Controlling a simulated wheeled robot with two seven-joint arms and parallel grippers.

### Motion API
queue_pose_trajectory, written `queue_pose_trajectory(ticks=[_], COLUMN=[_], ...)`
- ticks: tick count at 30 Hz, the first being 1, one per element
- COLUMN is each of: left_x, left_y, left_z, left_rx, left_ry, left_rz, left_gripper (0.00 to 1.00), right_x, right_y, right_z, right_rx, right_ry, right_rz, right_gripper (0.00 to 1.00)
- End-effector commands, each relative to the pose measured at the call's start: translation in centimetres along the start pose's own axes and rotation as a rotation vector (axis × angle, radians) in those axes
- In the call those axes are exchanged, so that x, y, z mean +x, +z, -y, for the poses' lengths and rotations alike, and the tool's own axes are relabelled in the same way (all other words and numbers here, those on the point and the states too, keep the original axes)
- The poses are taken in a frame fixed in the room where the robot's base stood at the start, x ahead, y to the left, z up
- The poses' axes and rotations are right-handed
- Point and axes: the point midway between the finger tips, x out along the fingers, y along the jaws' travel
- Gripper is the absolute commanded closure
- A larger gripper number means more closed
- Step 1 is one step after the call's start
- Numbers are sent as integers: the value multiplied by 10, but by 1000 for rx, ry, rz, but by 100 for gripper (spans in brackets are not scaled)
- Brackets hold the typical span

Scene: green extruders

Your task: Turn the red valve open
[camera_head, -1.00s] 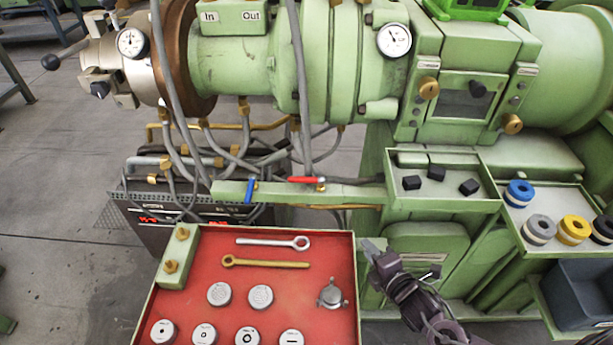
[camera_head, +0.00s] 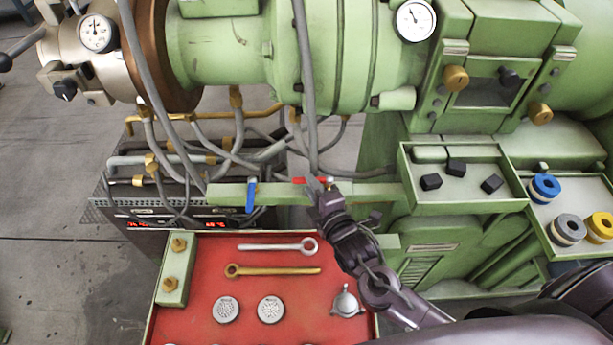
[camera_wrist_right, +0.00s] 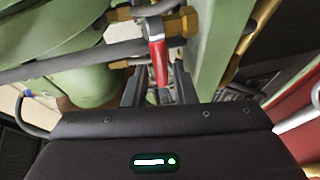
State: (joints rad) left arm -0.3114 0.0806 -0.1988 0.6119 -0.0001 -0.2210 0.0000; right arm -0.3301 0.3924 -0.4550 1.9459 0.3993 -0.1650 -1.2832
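The red valve handle (camera_head: 299,181) sits on the green horizontal bar, partly hidden behind my right gripper (camera_head: 320,190). In the right wrist view the red handle (camera_wrist_right: 159,62) hangs from a brass fitting (camera_wrist_right: 172,24) and lies between the two dark fingers of my right gripper (camera_wrist_right: 158,82). Gaps show on both sides of the handle, so the fingers look open around it, not clamped. A blue valve handle (camera_head: 251,194) hangs down from the same bar, to the left. My left gripper is not in view.
Grey hoses (camera_head: 301,90) run close to the red valve. A red tray (camera_head: 280,250) with wrenches and discs lies below. A green tray (camera_head: 470,201) with black blocks is to the right. The green bar (camera_head: 375,193) runs beside the gripper.

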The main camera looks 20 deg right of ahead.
Motion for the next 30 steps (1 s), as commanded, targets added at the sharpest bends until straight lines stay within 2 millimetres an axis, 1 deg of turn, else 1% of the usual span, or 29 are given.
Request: queue_pose_trajectory(ticks=[1, 2, 6, 12, 16, 17, 22, 30], left_x=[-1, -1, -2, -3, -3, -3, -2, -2], left_y=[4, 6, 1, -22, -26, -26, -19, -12], left_z=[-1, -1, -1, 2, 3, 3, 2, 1], left_rx=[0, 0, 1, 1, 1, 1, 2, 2], left_ry=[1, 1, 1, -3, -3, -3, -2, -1], left_rz=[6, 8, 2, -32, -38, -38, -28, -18], left_gripper=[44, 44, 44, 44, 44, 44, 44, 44], right_x=[9, 13, 27, 32, 32, 32, 32, 32], right_y=[0, 0, 0, 0, 0, 0, 0, 0], right_z=[-2, -2, -1, 0, 0, 0, 0, 0], right_rx=[1, 0, 0, -1, -1, -1, -1, -1], right_ry=[3, 2, 2, 0, 0, 0, 0, 0], right_rz=[2, 2, 1, 0, 0, 0, 0, -1], right_gripper=[76, 76, 76, 76, 76, 77, 99, 100])
